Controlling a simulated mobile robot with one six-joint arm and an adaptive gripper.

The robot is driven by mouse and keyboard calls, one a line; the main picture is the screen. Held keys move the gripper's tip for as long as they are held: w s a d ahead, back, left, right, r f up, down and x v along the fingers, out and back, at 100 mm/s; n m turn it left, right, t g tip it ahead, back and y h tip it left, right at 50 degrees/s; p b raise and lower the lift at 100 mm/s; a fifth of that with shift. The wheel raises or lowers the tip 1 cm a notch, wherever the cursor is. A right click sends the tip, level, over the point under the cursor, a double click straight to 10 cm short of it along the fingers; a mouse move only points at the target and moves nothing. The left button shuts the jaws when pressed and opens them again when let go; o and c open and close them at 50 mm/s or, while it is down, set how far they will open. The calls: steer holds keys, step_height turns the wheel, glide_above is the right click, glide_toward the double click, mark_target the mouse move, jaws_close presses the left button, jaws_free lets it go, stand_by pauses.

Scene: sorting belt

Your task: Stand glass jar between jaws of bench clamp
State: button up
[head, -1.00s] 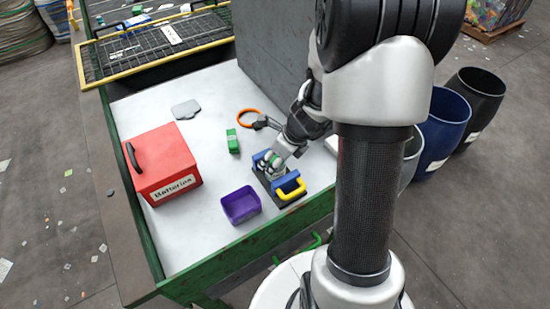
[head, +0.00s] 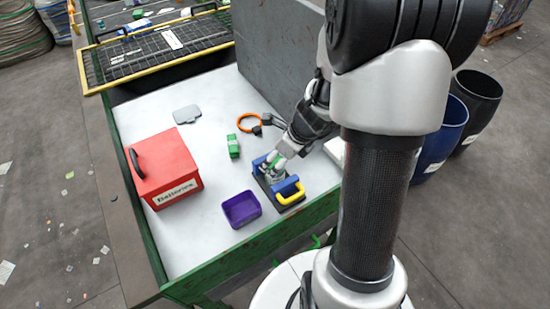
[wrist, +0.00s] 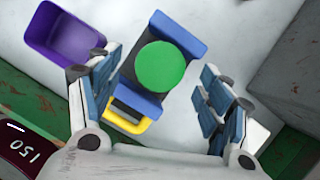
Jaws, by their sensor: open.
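The bench clamp (head: 287,196) stands near the table's front edge, with two blue jaws and a yellow handle; it also shows in the wrist view (wrist: 127,116). In the wrist view the jar's round green lid (wrist: 161,66) faces me, between the blue jaws. The jar looks upright; its body is hidden under the lid there, and mostly behind my gripper in the head view. My gripper (wrist: 155,72) is open, one finger on each side of the jar and clamp, with gaps to the lid. In the head view my gripper (head: 279,164) is low over the clamp.
A purple bin (head: 241,209) stands just left of the clamp. A red batteries box (head: 165,170), a green block (head: 233,146), an orange ring (head: 249,123) and a grey plate (head: 187,114) lie on the white table. A grey wall (head: 285,60) rises behind.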

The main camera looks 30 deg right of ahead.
steer(key=p+v, duration=0.3)
steer(key=v, duration=0.5)
steer(key=s+a+r+n, duration=0.3)
steer(key=a+r+n, duration=0.75)
steer(key=n, duration=0.25)
steer(key=s+a+r+n+h, duration=0.1)
steer(key=s+a+r+n, duration=0.1)
steer(key=s+n, duration=0.4)
steer(key=s+a+r+n+h, duration=0.1)
steer(key=s+r+n, duration=0.4)
steer(key=n, duration=0.7)
steer(key=shift+s+a, duration=0.5)
steer(key=shift+s, duration=0.2)
steer(key=shift+f+b, duration=0.4)
steer(key=shift+f, duration=0.2)
